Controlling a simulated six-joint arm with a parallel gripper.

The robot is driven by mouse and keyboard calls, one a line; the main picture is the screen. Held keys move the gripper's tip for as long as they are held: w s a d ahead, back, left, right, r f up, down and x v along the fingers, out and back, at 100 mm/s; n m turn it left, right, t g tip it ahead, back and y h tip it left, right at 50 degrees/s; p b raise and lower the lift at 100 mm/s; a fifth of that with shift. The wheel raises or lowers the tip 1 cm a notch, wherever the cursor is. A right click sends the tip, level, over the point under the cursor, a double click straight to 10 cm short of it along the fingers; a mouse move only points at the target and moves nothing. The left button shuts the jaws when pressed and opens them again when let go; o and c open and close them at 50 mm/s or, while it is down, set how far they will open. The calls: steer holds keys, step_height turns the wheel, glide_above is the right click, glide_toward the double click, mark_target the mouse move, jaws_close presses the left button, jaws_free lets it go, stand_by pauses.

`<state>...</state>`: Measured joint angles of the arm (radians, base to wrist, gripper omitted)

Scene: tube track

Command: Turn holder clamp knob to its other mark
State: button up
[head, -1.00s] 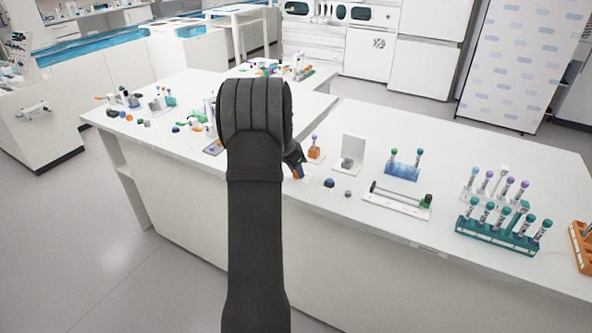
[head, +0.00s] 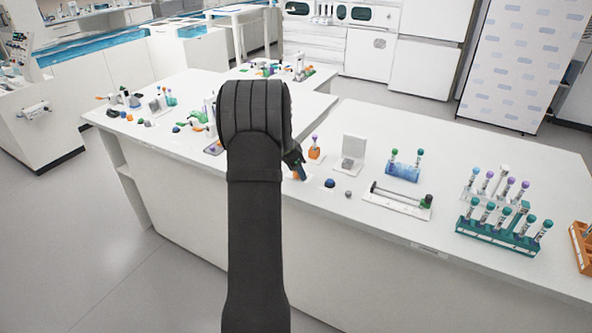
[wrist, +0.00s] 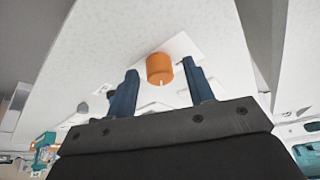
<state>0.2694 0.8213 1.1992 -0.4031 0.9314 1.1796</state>
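An orange round knob (wrist: 160,68) with a white line on it sits on a white plate (wrist: 183,46) in the wrist view. My gripper (wrist: 161,76) is open, with one dark blue finger to each side of the knob. The knob lies between the fingertips, and gaps show on both sides. In the head view my gripper (head: 299,172) points down close over the bench's front part, and the arm and fingers hide most of the knob there. Which mark the white line points to cannot be told.
An orange holder (head: 314,153) with a purple-capped tube stands just behind my gripper. A blue knob (head: 329,183), a grey knob (head: 348,194) and a rail fixture (head: 398,202) lie to the right. Tube racks (head: 497,233) stand farther right. The bench's front edge is near.

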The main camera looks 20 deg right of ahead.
steer(key=v, duration=1.7)
steer(key=shift+r, duration=0.2)
steer(key=shift+s+f, duration=0.1)
steer(key=x, duration=1.7)
steer(key=shift+f, duration=0.1)
